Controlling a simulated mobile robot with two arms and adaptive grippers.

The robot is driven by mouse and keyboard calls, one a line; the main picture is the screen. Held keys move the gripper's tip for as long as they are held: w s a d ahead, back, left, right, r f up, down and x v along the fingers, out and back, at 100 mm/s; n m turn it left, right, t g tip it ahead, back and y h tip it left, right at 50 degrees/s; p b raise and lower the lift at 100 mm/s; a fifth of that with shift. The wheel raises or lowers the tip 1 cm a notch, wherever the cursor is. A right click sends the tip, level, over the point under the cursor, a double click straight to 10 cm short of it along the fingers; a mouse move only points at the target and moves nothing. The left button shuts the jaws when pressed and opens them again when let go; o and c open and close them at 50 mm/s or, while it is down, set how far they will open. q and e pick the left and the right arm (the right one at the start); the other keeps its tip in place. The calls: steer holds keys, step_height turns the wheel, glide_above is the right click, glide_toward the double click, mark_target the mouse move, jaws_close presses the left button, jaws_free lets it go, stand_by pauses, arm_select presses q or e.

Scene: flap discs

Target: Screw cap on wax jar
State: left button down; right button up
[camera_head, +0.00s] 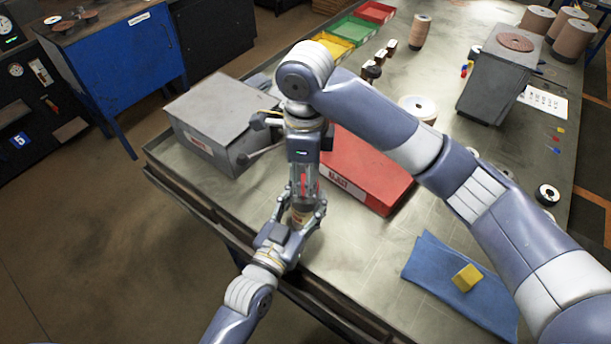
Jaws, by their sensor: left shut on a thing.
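My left gripper (300,211) reaches up from the lower left, over the front edge of the workbench. It is shut on the wax jar (298,216), a small brownish jar with a pale label, mostly hidden by the fingers. My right gripper (304,186) comes down from above, directly over the jar, with its fingers close to the jar's top. A bit of red shows between its fingers. I cannot make out the cap, nor whether the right fingers are shut on it.
A grey metal box (222,110) stands at the left bench corner. A blue cloth (432,265) with a yellow block (466,278) lies at front right. Bare bench lies between tray and cloth.

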steer(key=shift+w+r+m, duration=0.1)
steer(key=shift+w+m, duration=0.1)
steer(key=shift+m, duration=0.5)
steer(key=o, duration=0.7)
steer(key=shift+s, duration=0.1)
steer(key=shift+c, duration=0.4)
